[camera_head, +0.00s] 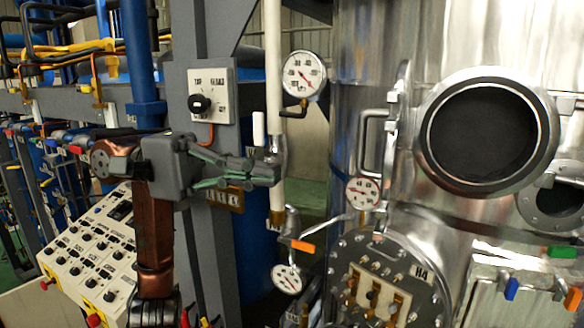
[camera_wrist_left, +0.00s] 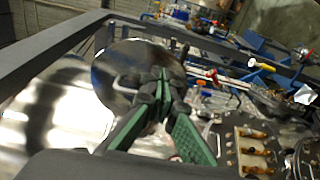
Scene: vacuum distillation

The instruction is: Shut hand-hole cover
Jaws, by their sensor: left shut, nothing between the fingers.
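The hand-hole (camera_head: 487,135) is a round, dark opening with a thick metal rim on the shiny vessel, at the right of the head view. Its cover (camera_head: 393,135) stands open to the left of it, seen almost edge-on. A bent bar handle (camera_head: 362,142) sticks out from the cover's left side. In the left wrist view a round metal disc (camera_wrist_left: 112,72), apparently the cover, lies beyond the fingers. My left gripper (camera_head: 272,172) is shut and empty, left of the handle and apart from it in the head view. In the wrist view its fingertips (camera_wrist_left: 162,82) overlap the disc. My right gripper is out of view.
A pressure gauge (camera_head: 304,74) and a smaller gauge (camera_head: 363,193) sit near the handle. A pale vertical pipe (camera_head: 273,70) stands by the left gripper. A bolted flange (camera_head: 425,262) is below the hand-hole. A control panel (camera_head: 88,255) is at lower left.

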